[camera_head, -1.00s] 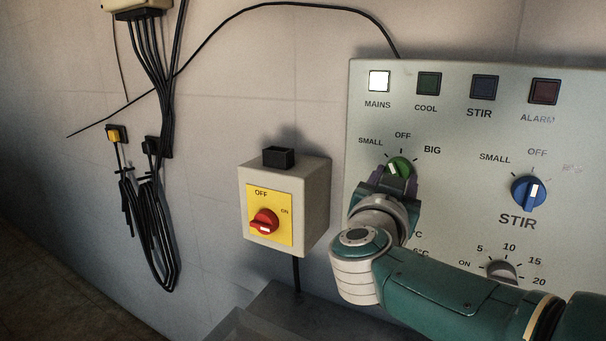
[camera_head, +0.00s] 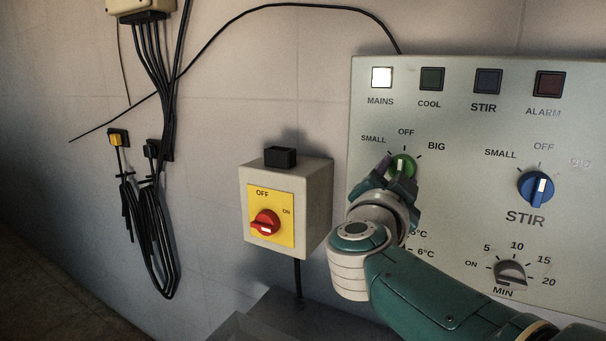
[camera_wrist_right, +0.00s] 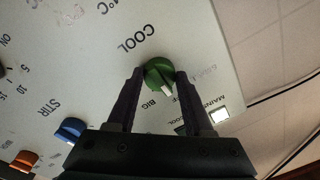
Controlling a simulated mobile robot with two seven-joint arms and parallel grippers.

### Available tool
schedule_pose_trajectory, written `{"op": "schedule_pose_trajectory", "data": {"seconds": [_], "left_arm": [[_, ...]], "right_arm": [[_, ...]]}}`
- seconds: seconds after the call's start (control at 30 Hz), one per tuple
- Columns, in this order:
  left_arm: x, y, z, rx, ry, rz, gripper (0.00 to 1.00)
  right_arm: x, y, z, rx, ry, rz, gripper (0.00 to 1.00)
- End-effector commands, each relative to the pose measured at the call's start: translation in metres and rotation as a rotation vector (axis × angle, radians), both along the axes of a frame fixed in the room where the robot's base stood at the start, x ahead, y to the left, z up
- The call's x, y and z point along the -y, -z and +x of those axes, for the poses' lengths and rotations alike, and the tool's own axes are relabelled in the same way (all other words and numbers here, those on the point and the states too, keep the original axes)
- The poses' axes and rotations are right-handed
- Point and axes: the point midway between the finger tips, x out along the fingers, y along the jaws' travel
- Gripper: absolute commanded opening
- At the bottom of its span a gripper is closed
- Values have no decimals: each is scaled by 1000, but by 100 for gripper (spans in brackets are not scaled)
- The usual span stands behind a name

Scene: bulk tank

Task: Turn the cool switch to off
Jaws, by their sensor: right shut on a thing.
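The green cool knob (camera_head: 403,166) is on the control panel, under the labels SMALL, OFF and BIG. Its white mark points up, about at OFF. My right gripper (camera_head: 398,172) is shut on the knob, with a finger on each side, and partly hides it and the panel below. In the right wrist view the green knob (camera_wrist_right: 158,72) sits between the two dark fingertips of the gripper (camera_wrist_right: 159,75), its white mark toward the OFF label. My left gripper is not in view.
The panel also has a blue stir knob (camera_head: 536,188) and a grey timer knob (camera_head: 510,272). The mains lamp (camera_head: 382,77) is lit white; the cool lamp (camera_head: 432,79) is dark. A box with a red switch (camera_head: 265,223) is left of the panel. Cables (camera_head: 160,225) hang further left.

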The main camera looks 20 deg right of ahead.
Motion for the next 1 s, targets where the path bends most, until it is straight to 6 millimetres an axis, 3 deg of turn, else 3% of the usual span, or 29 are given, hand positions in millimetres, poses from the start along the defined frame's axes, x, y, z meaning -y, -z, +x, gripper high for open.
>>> {"op": "schedule_pose_trajectory", "data": {"seconds": [0.3, 0.33, 0.57, 0.83, 1.0], "left_arm": [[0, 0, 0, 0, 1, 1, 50], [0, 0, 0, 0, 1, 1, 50], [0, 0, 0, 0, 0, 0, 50], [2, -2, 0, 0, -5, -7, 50], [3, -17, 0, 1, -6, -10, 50]], "right_arm": [[0, 0, 0, 1, 0, 1, 0], [0, 0, 0, 1, 0, 1, 55], [0, 0, 0, 1, 0, 1, 81], [-1, -1, -1, 0, 0, 0, 81], [-16, -3, -14, -4, -2, 3, 81]]}}
